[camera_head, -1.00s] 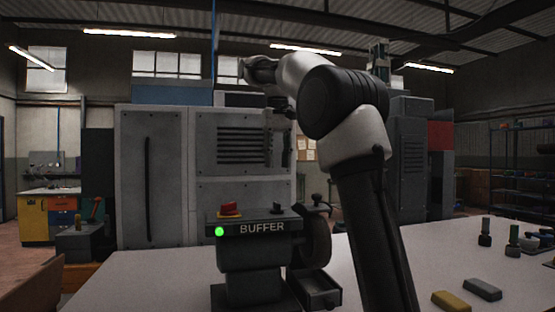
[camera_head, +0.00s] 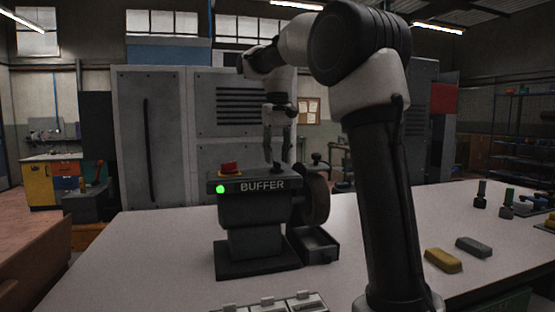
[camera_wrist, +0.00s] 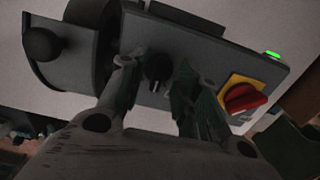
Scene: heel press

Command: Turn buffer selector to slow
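The buffer (camera_head: 255,213) is a dark machine on the pale workbench, with "BUFFER" on its front and a lit green lamp (camera_head: 220,189) at the left. The selector is a small black knob (camera_wrist: 158,68) on the top panel in the wrist view; it also shows in the head view (camera_head: 277,167). A red switch (camera_wrist: 243,97) on a yellow plate sits beside it. My gripper (camera_head: 279,150) points down just above the selector, and its fingers show in the wrist view (camera_wrist: 157,90), open on either side of the knob. Whether either finger touches the knob cannot be told.
The buffing wheel (camera_head: 315,196) and a tray (camera_head: 315,243) are at the buffer's right side. A yellow bar (camera_head: 443,260) and a grey bar (camera_head: 474,246) lie to the right on the bench. A compartmented case (camera_head: 285,304) is at the front edge.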

